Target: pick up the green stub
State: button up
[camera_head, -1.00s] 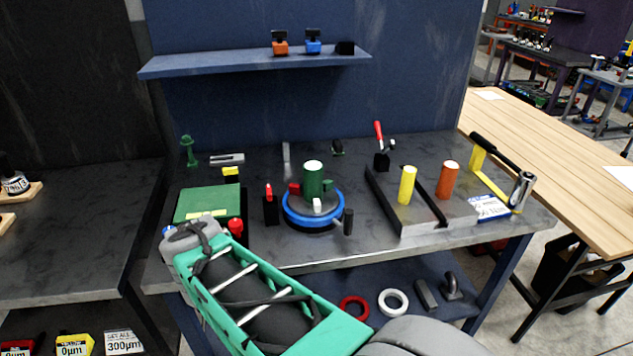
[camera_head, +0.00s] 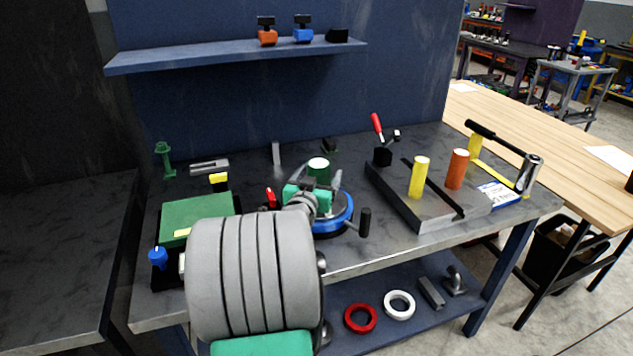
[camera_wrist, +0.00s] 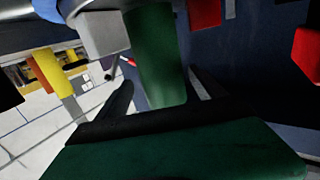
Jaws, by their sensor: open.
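The green stub (camera_head: 319,168) is an upright cylinder on the round blue-rimmed positioner (camera_head: 344,214) near the middle of the bench. My gripper (camera_head: 314,181) is open at the stub, reaching over the positioner from the front. In the wrist view the green stub (camera_wrist: 157,50) shows between the two dark fingers of my gripper (camera_wrist: 159,82), with visible gaps at the sides. Whether either finger touches it cannot be told. My arm hides the stub's lower part and much of the positioner's left side in the head view.
A yellow cylinder (camera_head: 419,178) and an orange cylinder (camera_head: 457,169) stand on the grey fixture (camera_head: 432,217) to the right. A green box (camera_head: 198,214) lies left of my arm. A black handle (camera_head: 365,221) sticks up at the positioner's right. A blue shelf (camera_head: 220,56) hangs behind.

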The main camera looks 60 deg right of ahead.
jog(key=x, duration=0.3)
jog(key=p+x, duration=0.1)
jog(key=shift+w+d, duration=0.15)
jog(key=shift+w, duration=0.15)
jog(key=shift+c, duration=0.2)
grip_shut()
dwell(0.4)
jog(key=shift+r, duration=0.2)
